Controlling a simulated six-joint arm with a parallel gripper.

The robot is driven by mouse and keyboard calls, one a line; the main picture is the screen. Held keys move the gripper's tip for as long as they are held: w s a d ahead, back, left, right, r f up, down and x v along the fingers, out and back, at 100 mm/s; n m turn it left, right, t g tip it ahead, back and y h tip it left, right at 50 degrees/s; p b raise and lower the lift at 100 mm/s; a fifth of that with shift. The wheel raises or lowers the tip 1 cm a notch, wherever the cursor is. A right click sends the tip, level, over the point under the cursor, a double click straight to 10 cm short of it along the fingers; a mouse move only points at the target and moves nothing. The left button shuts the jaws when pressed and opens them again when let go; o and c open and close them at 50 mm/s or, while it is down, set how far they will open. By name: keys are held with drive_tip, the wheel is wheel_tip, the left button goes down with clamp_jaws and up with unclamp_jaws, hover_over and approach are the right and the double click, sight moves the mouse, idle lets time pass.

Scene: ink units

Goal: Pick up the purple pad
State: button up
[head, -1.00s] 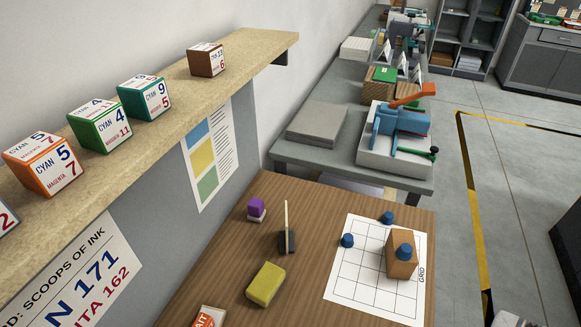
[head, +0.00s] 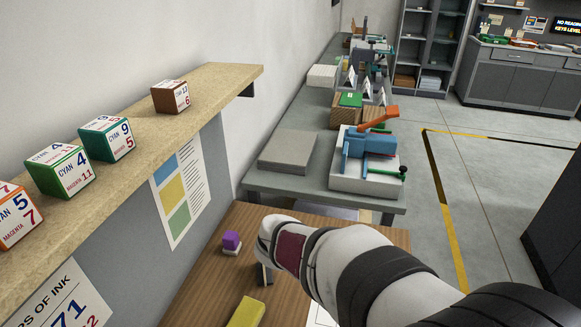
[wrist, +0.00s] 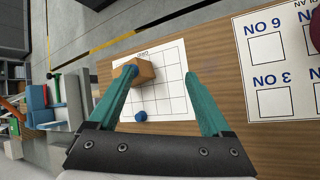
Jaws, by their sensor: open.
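The purple pad (head: 231,238) is a small purple block on a white base. It sits on the wooden table, left of my arm in the head view, and does not show in the wrist view. My gripper (wrist: 163,74) has two teal fingers spread wide with nothing between them. In the wrist view it points over the table towards the grid sheet (wrist: 170,98).
A yellow block (head: 246,313) lies nearer on the wooden table (head: 203,273). A brown block (wrist: 143,72) and a blue peg (wrist: 140,116) are on the grid sheet. A shelf with number cubes (head: 105,138) runs along the left. A printed sheet (wrist: 285,65) is at the wrist view's right.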

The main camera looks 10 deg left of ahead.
drive_tip(key=w+a+f+n+t, duration=0.2)
drive_tip(key=w+a+n, duration=0.15)
drive_tip(key=a, duration=0.25)
drive_tip(key=w+a+f+n+t, duration=0.1)
drive_tip(key=w+a+n+t, duration=0.1)
drive_tip(key=a+n, duration=0.35)
drive_tip(key=n+t+y, duration=0.6)
drive_tip(key=n+y, duration=0.1)
drive_tip(key=n, duration=0.7)
approach(228, 242)
drive_tip(key=x, duration=0.9)
drive_tip(key=shift+w, duration=0.3)
clamp_jaws()
